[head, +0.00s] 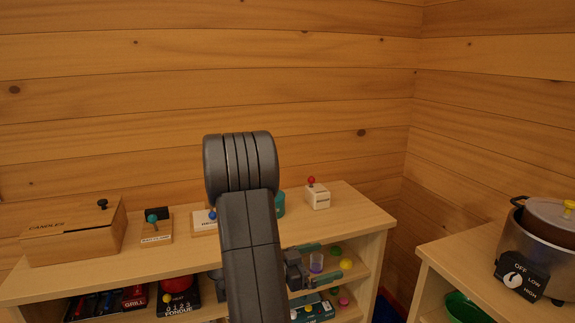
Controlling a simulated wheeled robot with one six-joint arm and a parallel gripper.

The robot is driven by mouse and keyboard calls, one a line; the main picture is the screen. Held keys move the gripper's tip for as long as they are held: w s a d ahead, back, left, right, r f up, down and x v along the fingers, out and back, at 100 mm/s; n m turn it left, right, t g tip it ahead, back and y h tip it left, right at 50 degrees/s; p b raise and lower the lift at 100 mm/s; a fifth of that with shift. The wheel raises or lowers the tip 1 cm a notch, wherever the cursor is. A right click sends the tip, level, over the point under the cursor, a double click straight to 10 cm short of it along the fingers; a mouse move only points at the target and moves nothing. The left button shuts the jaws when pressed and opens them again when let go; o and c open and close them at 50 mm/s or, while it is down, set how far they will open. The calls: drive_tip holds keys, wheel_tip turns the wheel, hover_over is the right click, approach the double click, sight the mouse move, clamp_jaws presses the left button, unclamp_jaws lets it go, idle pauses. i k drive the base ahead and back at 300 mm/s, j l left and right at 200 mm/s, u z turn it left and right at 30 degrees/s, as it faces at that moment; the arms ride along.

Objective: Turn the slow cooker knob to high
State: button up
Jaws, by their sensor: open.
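The slow cooker (562,262) stands on the light wooden cabinet at the right edge, partly cut off by the frame. The knob's setting is too small to tell. My gripper (322,262) is low in the middle, in front of the other cabinet's shelves, well left of the cooker. Its two teal fingers are apart. A small purple cup shows between them, apparently behind on the shelf.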

sight(513, 280)
drive_tip(key=i+j+z, duration=0.2)
drive_tip(key=j, duration=0.2)
drive_tip(key=z, duration=2.4)
